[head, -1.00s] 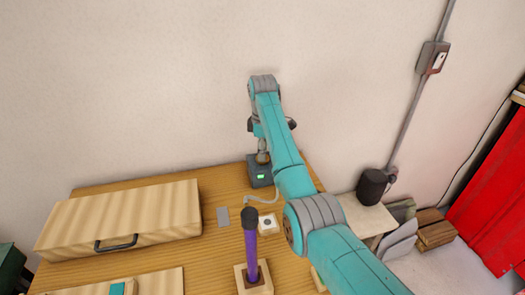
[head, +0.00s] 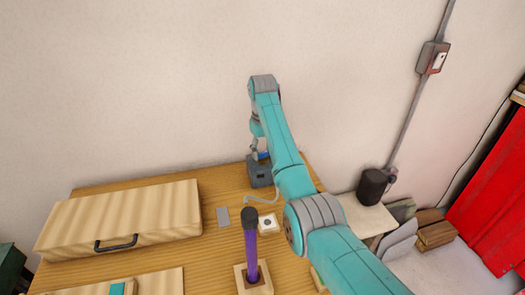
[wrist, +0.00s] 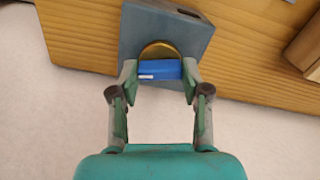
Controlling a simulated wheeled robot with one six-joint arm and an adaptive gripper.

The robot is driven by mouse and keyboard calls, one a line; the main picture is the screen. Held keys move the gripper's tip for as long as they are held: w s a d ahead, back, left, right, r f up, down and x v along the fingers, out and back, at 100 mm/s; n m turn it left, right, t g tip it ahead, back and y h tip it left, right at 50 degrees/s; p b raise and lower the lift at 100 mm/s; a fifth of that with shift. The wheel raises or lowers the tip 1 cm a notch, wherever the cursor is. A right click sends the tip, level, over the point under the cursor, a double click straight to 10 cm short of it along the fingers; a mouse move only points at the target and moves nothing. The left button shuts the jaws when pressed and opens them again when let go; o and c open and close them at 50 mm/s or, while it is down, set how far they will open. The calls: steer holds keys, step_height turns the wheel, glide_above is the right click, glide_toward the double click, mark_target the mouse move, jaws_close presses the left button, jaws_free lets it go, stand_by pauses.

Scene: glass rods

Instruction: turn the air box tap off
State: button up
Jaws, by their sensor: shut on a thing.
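The air box (head: 260,174) is a dark grey block on the wooden table near the wall. In the wrist view the air box (wrist: 145,25) has a round brass fitting (wrist: 158,49) on its face. The blue tap handle (wrist: 160,70) lies level across the picture below the brass fitting. My gripper (wrist: 158,76) has one finger at each end of the handle and is shut on it. In the head view my arm partly hides the gripper and the tap; a bit of blue shows above the box.
A purple rod with a black top (head: 251,240) stands upright in a wooden block in front of the box. A small white plate (head: 268,223) lies near the hose. A wooden case (head: 120,220) fills the table's left. A black cylinder (head: 372,186) stands at right.

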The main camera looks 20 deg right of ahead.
steer(key=shift+f+m, duration=0.15)
steer(key=shift+m, duration=1.45)
steer(key=o, duration=1)
steer(key=shift+o, duration=0.7)
